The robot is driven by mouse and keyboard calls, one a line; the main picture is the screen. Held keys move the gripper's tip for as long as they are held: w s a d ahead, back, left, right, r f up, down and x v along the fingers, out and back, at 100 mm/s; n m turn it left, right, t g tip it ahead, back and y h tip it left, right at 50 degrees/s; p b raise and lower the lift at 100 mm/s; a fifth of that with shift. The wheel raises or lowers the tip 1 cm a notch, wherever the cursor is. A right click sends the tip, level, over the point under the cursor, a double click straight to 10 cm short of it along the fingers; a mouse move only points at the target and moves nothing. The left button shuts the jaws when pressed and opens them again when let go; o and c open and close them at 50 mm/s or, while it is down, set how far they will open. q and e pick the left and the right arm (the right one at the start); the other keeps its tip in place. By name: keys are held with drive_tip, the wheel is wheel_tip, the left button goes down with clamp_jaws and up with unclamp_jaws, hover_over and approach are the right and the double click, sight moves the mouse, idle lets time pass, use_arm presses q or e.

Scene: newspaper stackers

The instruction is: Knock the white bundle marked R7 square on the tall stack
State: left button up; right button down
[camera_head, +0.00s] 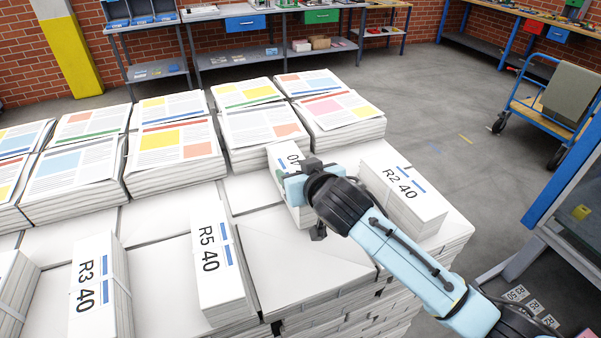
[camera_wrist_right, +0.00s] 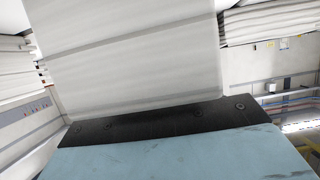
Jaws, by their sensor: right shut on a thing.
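A white bundle (camera_head: 284,155) stands on the tall stack (camera_head: 250,192), with its far end against a printed newspaper pile. My right gripper (camera_head: 300,190) is shut on it and hides most of its label; only a "0" and part of another character show, so I cannot read R7. In the right wrist view the pale paper side of the bundle (camera_wrist_right: 130,55) fills the upper middle, right against the dark edge of the gripper. I cannot tell whether the bundle is lifted or touching the stack. My left gripper is out of view.
Bundle R2 40 (camera_head: 402,190) stands right of my right gripper; R5 40 (camera_head: 215,260) and R3 40 (camera_head: 98,290) stand to the left. Printed newspaper piles (camera_head: 175,150) line the back. A blue cart (camera_head: 560,105) is at the right. Bare stack top lies between R5 and my arm.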

drive_tip(key=shift+w+a+r, duration=0.25)
drive_tip(key=shift+w, duration=0.3)
drive_tip(key=shift+r, duration=0.1)
idle(1.4)
drive_tip(key=shift+p, duration=0.3)
drive_tip(key=shift+s+d+p, duration=0.15)
drive_tip(key=shift+s+p, duration=0.15)
drive_tip(key=shift+p, duration=0.1)
drive_tip(key=shift+s+d+p, duration=0.25)
drive_tip(key=shift+s+p, duration=0.2)
drive_tip(key=shift+s, duration=0.2)
drive_tip(key=shift+s+d+p, duration=0.25)
drive_tip(key=shift+s+p, duration=0.15)
drive_tip(key=shift+s, duration=0.25)
wheel_tip(320, 180, up, 2)
drive_tip(key=shift+r+p, duration=0.1)
drive_tip(key=shift+p, duration=1.15)
drive_tip(key=shift+r, duration=1.8)
